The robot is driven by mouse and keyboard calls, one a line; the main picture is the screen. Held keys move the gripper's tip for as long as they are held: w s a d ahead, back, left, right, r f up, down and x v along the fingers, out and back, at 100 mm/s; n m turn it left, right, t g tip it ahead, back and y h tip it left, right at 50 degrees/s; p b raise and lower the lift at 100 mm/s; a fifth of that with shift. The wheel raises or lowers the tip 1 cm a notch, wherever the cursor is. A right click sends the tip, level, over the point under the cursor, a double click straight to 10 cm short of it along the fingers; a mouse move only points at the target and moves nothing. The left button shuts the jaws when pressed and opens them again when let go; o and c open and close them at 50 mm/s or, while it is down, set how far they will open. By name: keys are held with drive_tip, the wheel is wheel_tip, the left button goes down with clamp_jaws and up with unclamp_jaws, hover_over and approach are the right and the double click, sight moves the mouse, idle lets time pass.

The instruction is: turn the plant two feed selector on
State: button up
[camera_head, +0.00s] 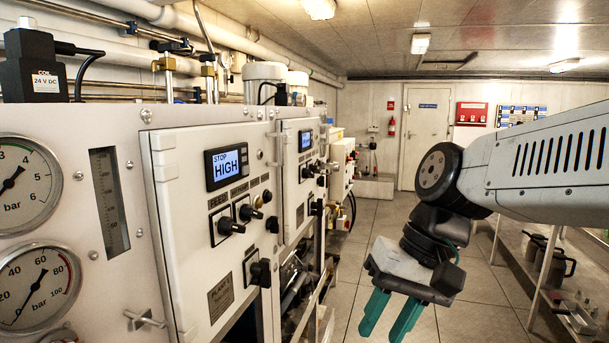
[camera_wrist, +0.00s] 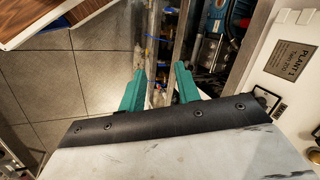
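The near white control panel (camera_head: 185,255) has a lit display (camera_head: 227,166) reading "STOP HIGH" and black selector knobs below it. Its leftmost knob (camera_head: 229,226) sits under a label that seems to read "FEED". A second, farther panel (camera_head: 290,185) has its own lit display (camera_head: 306,140) and small dark knobs (camera_head: 307,173); their labels and settings are too small to read. A plate reading "PLANT 1" (camera_wrist: 291,60) shows in the wrist view. My gripper (camera_head: 382,334) hangs fingers down, right of the panels and apart from them. Its teal fingers are open and empty (camera_wrist: 160,70).
Pressure gauges (camera_head: 38,285) are at the left. A low shelf with jugs (camera_head: 548,262) stands at the right. The tiled aisle floor (camera_head: 345,300) is clear, leading to a door (camera_head: 427,130). Machinery (camera_wrist: 212,50) shows below the panel.

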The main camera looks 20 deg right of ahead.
drive_tip(key=w+a+r+m+y, duration=0.2)
drive_tip(key=w+r+y, duration=0.15)
drive_tip(key=w, duration=0.45)
drive_tip(key=m+t+y, duration=0.7)
drive_tip(key=m+t, duration=0.1)
drive_tip(key=t, duration=0.1)
approach(313, 174)
drive_tip(key=a, duration=0.2)
drive_tip(key=x, duration=0.7)
drive_tip(key=shift+w+a, duration=0.1)
drive_tip(key=shift+w, duration=0.4)
drive_tip(key=c, duration=0.7)
